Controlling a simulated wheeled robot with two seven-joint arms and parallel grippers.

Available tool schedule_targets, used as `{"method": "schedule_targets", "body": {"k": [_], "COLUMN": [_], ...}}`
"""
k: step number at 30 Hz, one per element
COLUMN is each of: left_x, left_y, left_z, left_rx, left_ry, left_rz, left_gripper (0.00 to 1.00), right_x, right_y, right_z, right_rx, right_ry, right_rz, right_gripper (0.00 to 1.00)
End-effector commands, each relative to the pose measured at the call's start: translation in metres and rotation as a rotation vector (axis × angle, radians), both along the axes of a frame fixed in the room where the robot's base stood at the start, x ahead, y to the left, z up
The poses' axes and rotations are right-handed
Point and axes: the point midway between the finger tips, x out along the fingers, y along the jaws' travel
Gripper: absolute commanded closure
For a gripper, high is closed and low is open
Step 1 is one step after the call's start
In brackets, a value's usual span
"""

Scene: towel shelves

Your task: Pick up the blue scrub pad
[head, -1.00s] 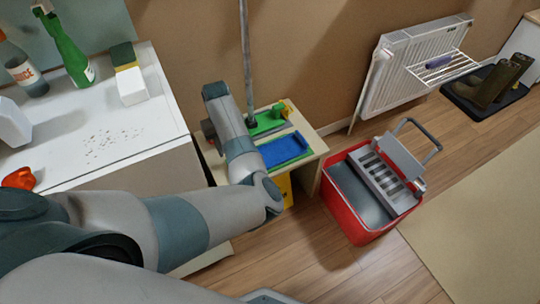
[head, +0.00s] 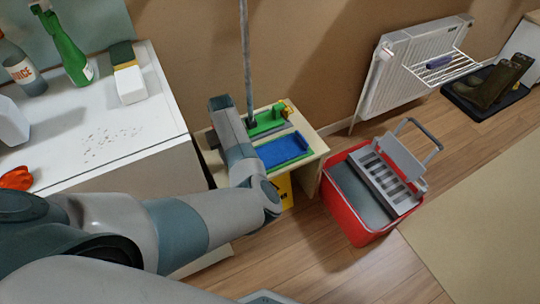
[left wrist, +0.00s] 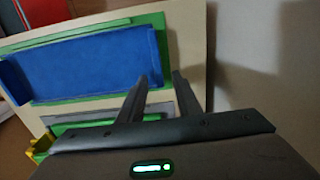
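A blue, flat, shallow tray-like piece with a raised rim (head: 284,150) lies on a small wooden stand; it also shows close up in the left wrist view (left wrist: 85,65), with green edging around it. I cannot tell if a separate pad lies in it. A small purple-blue block (head: 439,62) lies on the white rack of the radiator. My left gripper (left wrist: 160,76) has its two fingers apart with nothing between them, beside the near edge of the blue piece. In the head view my forearm hides it. My right gripper is not in view.
A green tray (head: 266,124) with a yellow-green item sits behind the blue piece. A grey pole (head: 247,60) rises there. A red bucket (head: 357,229) with a grey wringer stands right. The white counter (head: 130,150) at left holds bottles and a sponge (head: 123,55). Floor in front is open.

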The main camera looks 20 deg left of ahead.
Motion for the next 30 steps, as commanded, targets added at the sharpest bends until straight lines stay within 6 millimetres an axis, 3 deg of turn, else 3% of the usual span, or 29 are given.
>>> {"method": "schedule_targets", "body": {"k": [8, 12, 30], "left_x": [0.0, 0.0, 0.0003], "left_y": [0.0, 0.0, 0.0002], "left_z": [0.0002, 0.0003, 0.0039], "left_rx": [0.0, 0.0, 0.0], "left_ry": [0.0, 0.0, 0.0], "left_rz": [0.0, 0.0, 0.0], "left_gripper": [0.69, 1.0, 1.0], "right_x": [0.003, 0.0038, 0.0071], "right_y": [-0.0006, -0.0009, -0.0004], "right_z": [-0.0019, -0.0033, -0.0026], "right_rx": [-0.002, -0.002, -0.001], "right_ry": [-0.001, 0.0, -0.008], "right_rz": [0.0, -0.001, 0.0], "right_gripper": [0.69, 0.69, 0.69]}}
